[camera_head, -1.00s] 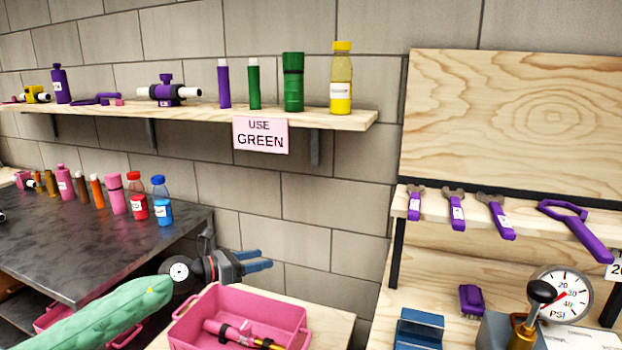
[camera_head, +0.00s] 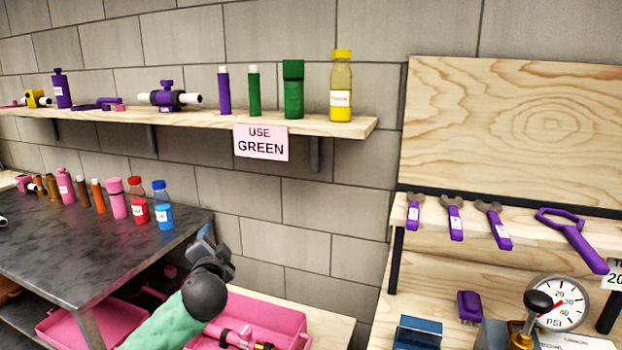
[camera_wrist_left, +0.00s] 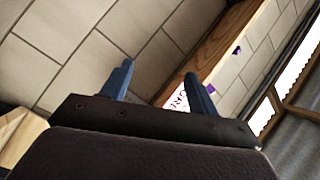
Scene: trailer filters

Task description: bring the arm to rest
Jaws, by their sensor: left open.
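My left gripper (camera_head: 203,240) is in the lower middle of the head view, raised between the dark metal table and the pink tray, near the wall. In the left wrist view its two blue fingers (camera_wrist_left: 160,85) stand apart with nothing between them. My left arm, in a green sleeve, comes in from the bottom left. My right gripper is in neither view.
A pink tray (camera_head: 288,312) with a pink-and-black part inside stands just right of my left arm. The dark table (camera_head: 75,248) holds several bottles and cylinders. A wooden shelf (camera_head: 200,118) above bears filters, bottles and a "USE GREEN" sign (camera_head: 261,143).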

